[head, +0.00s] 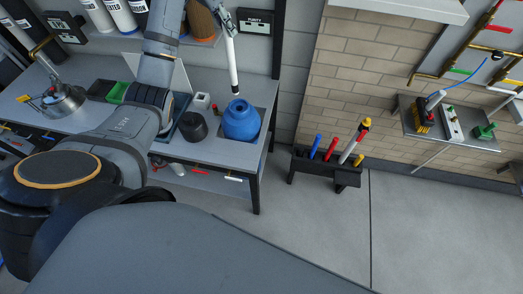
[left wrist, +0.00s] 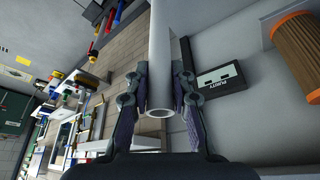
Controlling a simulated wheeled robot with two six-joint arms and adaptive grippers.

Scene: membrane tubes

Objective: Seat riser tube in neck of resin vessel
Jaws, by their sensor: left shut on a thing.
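The riser tube (head: 233,62) is white with a dark lower end and hangs almost vertical in my left gripper (head: 226,20). In the left wrist view the tube (left wrist: 162,50) lies between both fingers, its open hollow end towards the camera. The blue resin vessel (head: 241,124) stands upright at the bench's right end. The tube's lower end appears just above the vessel's neck (head: 238,105), apparently apart from it; the exact depth gap is unclear. My right gripper is not in view.
On the bench (head: 225,152), a dark round pot (head: 193,126) and a small white block (head: 201,101) stand left of the vessel. A PURITY display (head: 255,22) is on the wall behind. A rack of colored tubes (head: 318,165) stands on the floor to the right.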

